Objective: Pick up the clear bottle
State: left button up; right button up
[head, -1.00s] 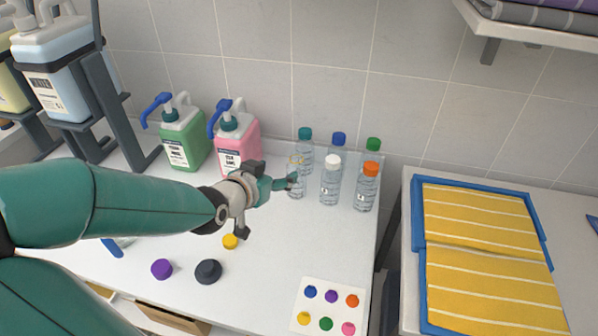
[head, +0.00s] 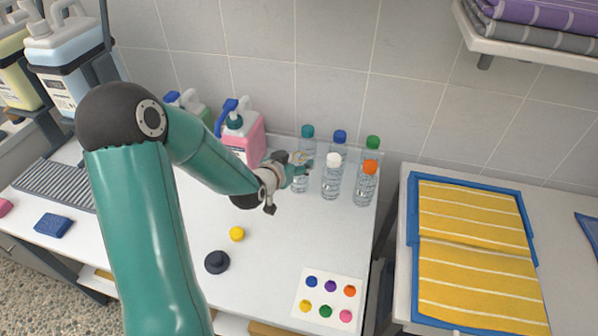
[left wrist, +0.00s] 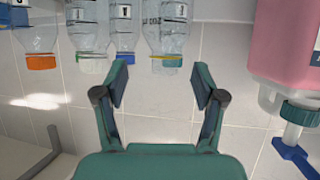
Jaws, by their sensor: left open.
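Several clear bottles stand in two rows at the back right of the white table. The clear bottle nearest my left gripper (head: 304,166) has a yellow ring at its neck and shows partly below the fingers (head: 300,184). It also shows upside down in the left wrist view (left wrist: 166,32). My left gripper is open and empty, its fingers pointing at this bottle near neck height. In the wrist view, the neck lies between and beyond the fingertips (left wrist: 160,82); contact cannot be told. My right gripper is not in view.
Beside it stand bottles with white (head: 333,159), orange (head: 370,167), teal (head: 307,131), blue (head: 340,136) and green (head: 373,142) caps. A pink jug (head: 250,145) stands left of my gripper. A dark lid (head: 216,262) and yellow cap (head: 237,233) lie in front.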

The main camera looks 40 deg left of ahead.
aim_at(297, 158)
pick_arm(q)
jog(key=x, duration=0.2)
jog(key=p+x, duration=0.1)
jog(key=x, duration=0.1)
jog(key=shift+a+p, duration=0.3)
jog(key=shift+a, duration=0.05)
jog(key=shift+w+f, duration=0.25)
jog(key=c, duration=1.1)
